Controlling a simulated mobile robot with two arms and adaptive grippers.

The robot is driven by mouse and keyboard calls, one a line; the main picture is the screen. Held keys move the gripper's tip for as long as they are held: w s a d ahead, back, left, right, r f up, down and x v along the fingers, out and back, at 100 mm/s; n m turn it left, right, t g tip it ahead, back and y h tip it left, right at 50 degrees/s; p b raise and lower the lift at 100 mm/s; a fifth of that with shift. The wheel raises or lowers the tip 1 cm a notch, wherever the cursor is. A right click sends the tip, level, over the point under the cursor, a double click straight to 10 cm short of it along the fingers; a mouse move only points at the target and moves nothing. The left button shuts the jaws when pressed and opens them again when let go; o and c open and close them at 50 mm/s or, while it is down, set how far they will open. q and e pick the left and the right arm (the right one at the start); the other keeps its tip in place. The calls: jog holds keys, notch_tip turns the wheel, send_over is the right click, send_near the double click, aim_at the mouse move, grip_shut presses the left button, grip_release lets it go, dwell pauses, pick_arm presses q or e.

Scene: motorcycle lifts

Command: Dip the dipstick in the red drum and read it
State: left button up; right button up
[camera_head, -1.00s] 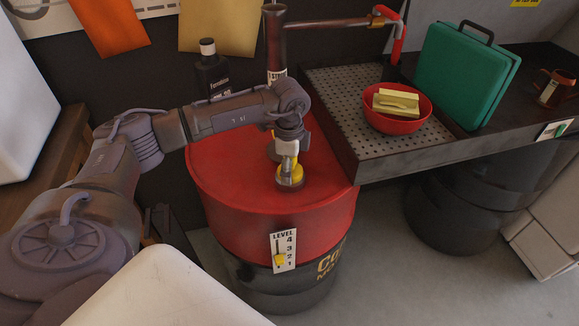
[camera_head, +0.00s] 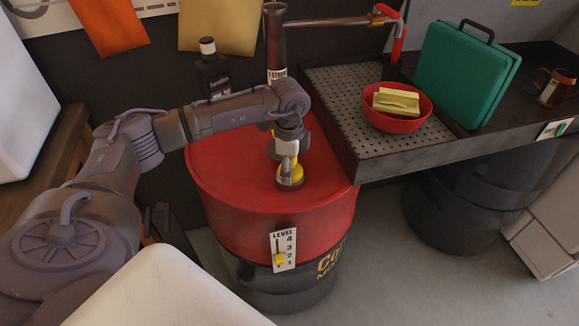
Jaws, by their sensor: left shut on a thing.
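The red drum (camera_head: 235,192) stands at the middle of the view, with a red top and a dark lower part. My left gripper (camera_head: 289,158) points down over the drum's top, shut on the yellow dipstick handle (camera_head: 290,176). The handle sits at a round opening in the drum top; the stick below it is hidden. A white level card (camera_head: 284,250) with the numbers 1 to 4 is on the drum's front, and its yellow slider (camera_head: 279,259) is near the low end. My right gripper is not in view.
A pump column (camera_head: 275,45) with a pipe and red handle rises behind my gripper. A dark bottle (camera_head: 212,75) stands behind my arm. Right of the drum, a bench with a perforated tray (camera_head: 340,100) holds a red bowl (camera_head: 385,122) and a green case (camera_head: 460,70).

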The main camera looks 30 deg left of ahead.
pick_arm(q)
jog(key=shift+r, duration=0.1)
notch_tip(320, 180, up, 36)
jog(key=p, duration=2)
jog(key=shift+r, duration=0.15)
dwell(0.3)
